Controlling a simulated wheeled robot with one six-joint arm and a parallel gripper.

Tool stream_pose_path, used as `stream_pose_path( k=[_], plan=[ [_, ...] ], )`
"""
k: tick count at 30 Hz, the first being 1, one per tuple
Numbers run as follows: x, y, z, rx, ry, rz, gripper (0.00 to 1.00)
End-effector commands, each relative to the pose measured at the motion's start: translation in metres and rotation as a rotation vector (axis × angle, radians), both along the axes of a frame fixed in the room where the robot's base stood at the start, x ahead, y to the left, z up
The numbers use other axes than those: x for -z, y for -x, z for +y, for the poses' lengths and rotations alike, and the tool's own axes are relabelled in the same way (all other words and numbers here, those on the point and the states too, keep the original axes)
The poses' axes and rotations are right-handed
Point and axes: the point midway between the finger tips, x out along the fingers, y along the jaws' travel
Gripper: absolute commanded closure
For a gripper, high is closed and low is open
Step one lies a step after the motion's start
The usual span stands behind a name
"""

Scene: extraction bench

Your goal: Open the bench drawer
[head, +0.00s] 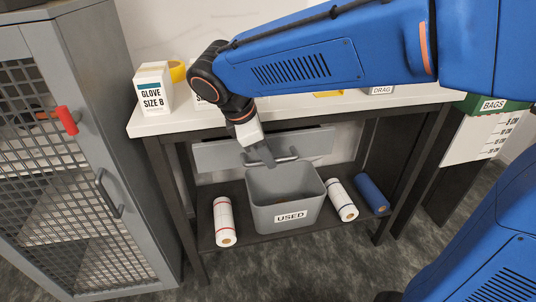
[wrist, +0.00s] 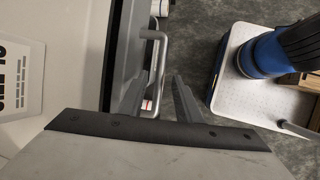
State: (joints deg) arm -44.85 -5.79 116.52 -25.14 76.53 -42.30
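The bench drawer has a flat grey front (head: 215,154) under the white bench top. No drawer interior shows, and I cannot tell how far it is pulled out. Its bar handle (head: 287,158) is partly hidden by my gripper (head: 262,155), which points down at the middle of the front. In the wrist view the handle (wrist: 158,50) runs up from between the two fingers of my gripper (wrist: 160,100). The fingers stand apart, one on the drawer side and one on the outer side, with visible gaps. The drawer front (wrist: 127,50) is just left of the handle.
A grey bin marked USED (head: 257,205) stands on the lower shelf below the drawer, between paper rolls (head: 222,220) and (head: 342,200). A mesh-door cabinet (head: 70,170) with a red latch stands close at left. A glove box (head: 153,88) sits on the bench top.

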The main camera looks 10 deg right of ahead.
Motion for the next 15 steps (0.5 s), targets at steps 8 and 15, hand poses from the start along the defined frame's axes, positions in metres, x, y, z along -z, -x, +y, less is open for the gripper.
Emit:
stream_pose_path(
  k=[8,15],
  plan=[
    [0.0107,-0.0025,-0.0042,0.0,-0.001,0.0,0.69],
    [0.0107,-0.0025,-0.0041,0.0,-0.001,0.0,0.79]
  ],
)
